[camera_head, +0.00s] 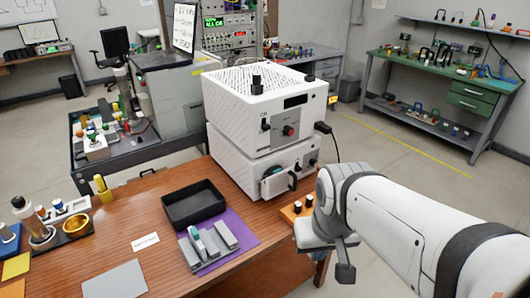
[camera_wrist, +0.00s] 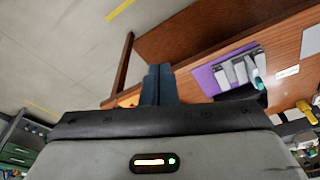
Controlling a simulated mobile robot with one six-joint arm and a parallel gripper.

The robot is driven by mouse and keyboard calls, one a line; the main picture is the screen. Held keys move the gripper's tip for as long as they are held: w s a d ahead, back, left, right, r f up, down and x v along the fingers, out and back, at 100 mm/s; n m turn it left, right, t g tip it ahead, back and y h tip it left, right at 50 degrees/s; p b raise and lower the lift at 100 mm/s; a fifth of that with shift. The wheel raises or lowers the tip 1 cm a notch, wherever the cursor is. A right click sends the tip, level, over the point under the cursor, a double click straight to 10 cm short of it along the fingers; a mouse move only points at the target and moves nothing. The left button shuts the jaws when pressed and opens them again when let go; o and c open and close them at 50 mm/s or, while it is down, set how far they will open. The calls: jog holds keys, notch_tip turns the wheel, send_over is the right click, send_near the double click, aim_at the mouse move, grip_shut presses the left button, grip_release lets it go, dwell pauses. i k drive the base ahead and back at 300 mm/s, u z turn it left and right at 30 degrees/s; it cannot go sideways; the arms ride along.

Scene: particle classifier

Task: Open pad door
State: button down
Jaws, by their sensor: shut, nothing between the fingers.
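A white two-part machine (camera_head: 255,125) stands at the back right of the wooden table. The front of its lower unit (camera_head: 262,160) carries a round plate (camera_head: 272,183) with a dark handle (camera_head: 292,180), which looks like the pad door. The plate sits flush with the front, apparently closed. My gripper (camera_head: 345,272) is off the table's right edge, to the right of and nearer than the machine, not touching it. Its dark fingers (camera_wrist: 160,83) are together and empty in the wrist view. The machine does not show clearly in the wrist view.
A purple mat (camera_head: 240,235) with grey blocks and a black tray (camera_head: 193,204) lie in front of the machine. A small orange holder with dark knobs (camera_head: 297,208) is at the table's right edge, close to my arm. A cable hangs right of the machine.

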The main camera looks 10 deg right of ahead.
aim_at(278, 183)
jog(key=k, duration=1.2)
jog(key=z, duration=0.65)
jog(key=i, duration=1.6)
jog(key=u, duration=0.6)
jog(key=i, duration=0.4)
jog(key=u, duration=0.4)
